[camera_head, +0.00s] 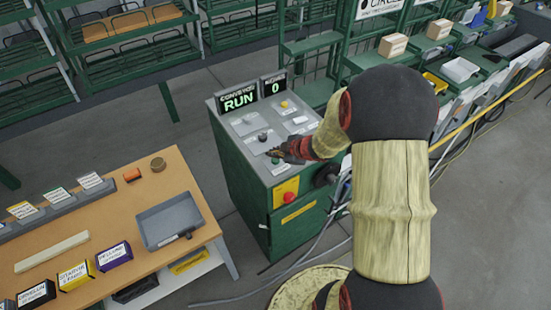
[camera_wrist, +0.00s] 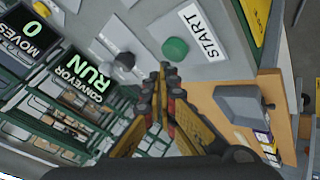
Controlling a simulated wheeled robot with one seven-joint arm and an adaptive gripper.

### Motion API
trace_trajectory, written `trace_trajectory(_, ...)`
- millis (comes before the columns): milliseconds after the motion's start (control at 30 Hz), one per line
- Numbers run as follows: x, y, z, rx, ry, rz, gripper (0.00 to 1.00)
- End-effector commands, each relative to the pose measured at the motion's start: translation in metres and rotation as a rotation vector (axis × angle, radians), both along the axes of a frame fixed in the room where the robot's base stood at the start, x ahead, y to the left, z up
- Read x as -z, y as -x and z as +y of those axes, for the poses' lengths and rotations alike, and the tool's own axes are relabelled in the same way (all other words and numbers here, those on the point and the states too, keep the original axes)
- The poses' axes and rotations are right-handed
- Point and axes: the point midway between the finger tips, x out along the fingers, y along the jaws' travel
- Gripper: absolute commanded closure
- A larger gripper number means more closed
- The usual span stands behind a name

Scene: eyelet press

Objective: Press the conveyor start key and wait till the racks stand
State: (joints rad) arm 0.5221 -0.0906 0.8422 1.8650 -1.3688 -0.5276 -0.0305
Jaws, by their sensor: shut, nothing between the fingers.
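The control console (camera_head: 241,170) is a green cabinet with a grey sloped top. Its displays read CONVEYOR RUN (camera_head: 239,99) and a number 0 (camera_head: 274,87). The green round key (camera_wrist: 175,48) beside the START label (camera_wrist: 201,32) shows in the wrist view; in the head view the key (camera_head: 276,161) is small, just below my gripper. My gripper (camera_head: 274,153) is shut and empty over the console top. In the wrist view its fingertips (camera_wrist: 168,70) are close to the green key; I cannot tell whether they touch it. Green racks (camera_head: 130,40) stand at the back left.
A red stop button (camera_head: 289,197) on a yellow plate is on the console front. A wooden table (camera_head: 120,220) with a grey tray (camera_head: 170,222) stands left. Floor between table and console is clear.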

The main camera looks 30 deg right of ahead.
Motion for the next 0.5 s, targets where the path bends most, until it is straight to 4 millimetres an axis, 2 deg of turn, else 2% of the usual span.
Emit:
trace_trajectory(167, -0.006, 0.0, 0.0, 0.0, 0.0, 0.0, 1.0)
trace_trajectory(500, -0.037, 0.0, 0.0, -0.001, 0.001, 0.0, 1.0)
